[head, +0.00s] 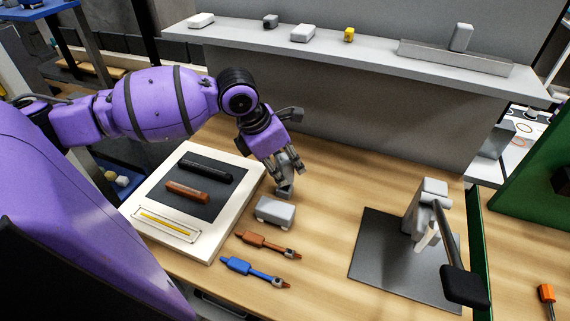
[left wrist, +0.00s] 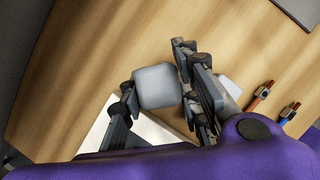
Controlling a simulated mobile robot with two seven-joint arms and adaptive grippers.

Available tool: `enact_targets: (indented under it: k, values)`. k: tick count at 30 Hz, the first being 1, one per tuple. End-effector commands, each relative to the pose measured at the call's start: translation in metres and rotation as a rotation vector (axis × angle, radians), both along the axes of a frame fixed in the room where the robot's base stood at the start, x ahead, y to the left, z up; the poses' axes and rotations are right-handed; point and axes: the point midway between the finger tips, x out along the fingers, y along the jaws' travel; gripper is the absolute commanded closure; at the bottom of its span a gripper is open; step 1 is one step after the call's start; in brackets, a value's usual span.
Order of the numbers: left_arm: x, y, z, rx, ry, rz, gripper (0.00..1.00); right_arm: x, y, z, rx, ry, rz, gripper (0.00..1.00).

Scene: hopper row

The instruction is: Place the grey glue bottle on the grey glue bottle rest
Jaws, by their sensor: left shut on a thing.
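My left gripper (head: 284,168) is shut on the grey glue bottle (head: 286,184) and holds it over the wooden table, right of the white tray. In the left wrist view the bottle's pale grey end (left wrist: 155,87) shows between the two fingers. A light grey block (head: 275,212), which looks like the grey glue bottle rest, sits on the table just in front of the bottle. In the left wrist view the block (left wrist: 230,88) is partly hidden behind a finger. The exact gap between bottle and table is hard to tell. My right gripper is not in view.
A white tray (head: 226,222) with dark and brown bars stands left of the block. An orange-brown tool (head: 265,245) and a blue tool (head: 252,271) lie in front. A grey lever device (head: 425,208) stands on a dark mat (head: 378,262) at right. A shelf (head: 370,52) runs behind.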

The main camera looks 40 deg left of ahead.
Motion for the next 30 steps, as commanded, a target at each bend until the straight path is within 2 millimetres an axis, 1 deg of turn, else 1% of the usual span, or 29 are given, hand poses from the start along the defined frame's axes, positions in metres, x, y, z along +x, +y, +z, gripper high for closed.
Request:
enact_targets:
  k: [7,18,21,22,26,30]
  values:
    - [0.001,0.0,0.001,0.001,-0.003,0.0,0.99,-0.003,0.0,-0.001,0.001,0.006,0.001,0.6]
    - [0.0,0.0,-0.011,0.001,-0.002,0.0,0.99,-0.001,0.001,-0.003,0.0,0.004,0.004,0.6]
    - [0.001,0.0,-0.011,0.002,-0.003,0.0,0.99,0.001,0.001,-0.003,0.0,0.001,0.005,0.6]
    - [0.0,0.0,-0.011,0.001,-0.003,0.0,0.68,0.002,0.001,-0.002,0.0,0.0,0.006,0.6]
    - [0.0,0.0,-0.011,0.001,-0.003,0.0,0.51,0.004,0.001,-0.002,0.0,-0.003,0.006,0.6]
    - [0.0,0.0,-0.011,0.001,-0.003,0.0,0.51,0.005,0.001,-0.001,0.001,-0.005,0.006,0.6]
